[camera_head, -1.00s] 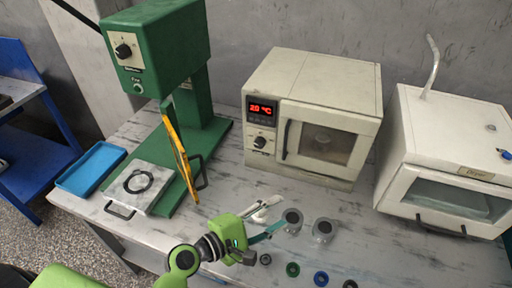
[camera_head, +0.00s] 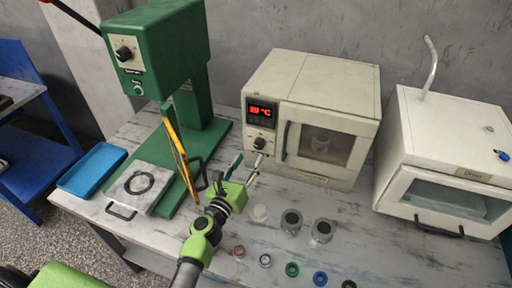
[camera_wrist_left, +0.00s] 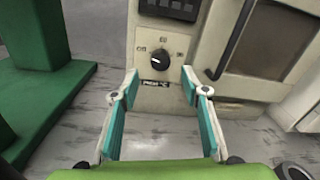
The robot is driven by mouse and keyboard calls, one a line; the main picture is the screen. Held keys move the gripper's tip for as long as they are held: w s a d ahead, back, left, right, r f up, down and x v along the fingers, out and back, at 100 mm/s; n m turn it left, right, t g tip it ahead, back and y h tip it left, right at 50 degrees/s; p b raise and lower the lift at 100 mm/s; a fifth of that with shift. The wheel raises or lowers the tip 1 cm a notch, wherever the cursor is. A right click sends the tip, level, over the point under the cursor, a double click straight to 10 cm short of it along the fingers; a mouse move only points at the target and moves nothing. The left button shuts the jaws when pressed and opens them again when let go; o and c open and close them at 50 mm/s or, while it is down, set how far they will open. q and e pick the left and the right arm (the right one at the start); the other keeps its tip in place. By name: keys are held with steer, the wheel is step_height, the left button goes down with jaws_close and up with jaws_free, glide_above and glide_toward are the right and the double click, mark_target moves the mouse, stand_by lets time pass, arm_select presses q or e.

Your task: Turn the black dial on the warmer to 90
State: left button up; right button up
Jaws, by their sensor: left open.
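The warmer (camera_head: 318,80) is a cream box with a dark-windowed door and a red digital display (camera_head: 261,111) that seems to read about 20 °C. Its black dial (camera_head: 259,143) sits on the front panel below the display. In the left wrist view, the dial (camera_wrist_left: 160,60) shows as a round black knob with a light pointer mark, on a panel with printed labels. My left gripper (camera_head: 247,163) is open in front of the dial. Its teal-padded fingers (camera_wrist_left: 159,78) are spread to either side below the dial, apart from it, with nothing between them.
A green press (camera_head: 175,90) with a yellow lever stands left of the warmer, close to my arm. A white dryer (camera_head: 440,140) stands to the right. Grey cups (camera_head: 291,222) and several coloured rings (camera_head: 292,269) lie on the table in front.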

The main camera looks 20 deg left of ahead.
mark_target(258, 146)
arm_select(q)
steer(key=w, duration=0.6)
steer(key=shift+w+d, duration=0.25)
steer(key=shift+d, duration=0.1)
steer(key=c, duration=1.1)
